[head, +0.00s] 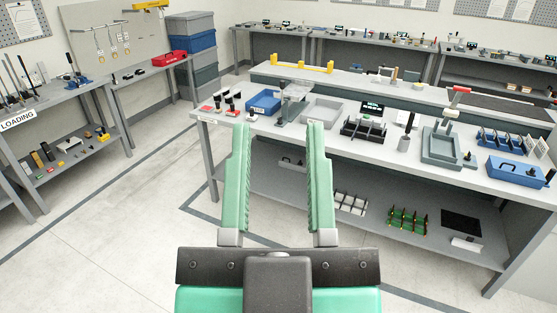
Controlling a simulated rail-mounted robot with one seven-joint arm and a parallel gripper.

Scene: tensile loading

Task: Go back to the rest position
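My gripper (279,128) is in the lower middle of the head view. Its two long green fingers are spread apart, with nothing between them but the view of the bench behind. It is open and empty. Its fingertips overlap the front edge of the long workbench (330,143) in the picture. I cannot tell the exact distance between them, but no contact shows.
The workbench carries a blue bin (264,102), a grey tray (322,109), a grey fixture (441,147) and a blue box (514,171). A side bench (62,97) with a LOADING sign (18,120) stands at left. The floor (100,225) at lower left is clear.

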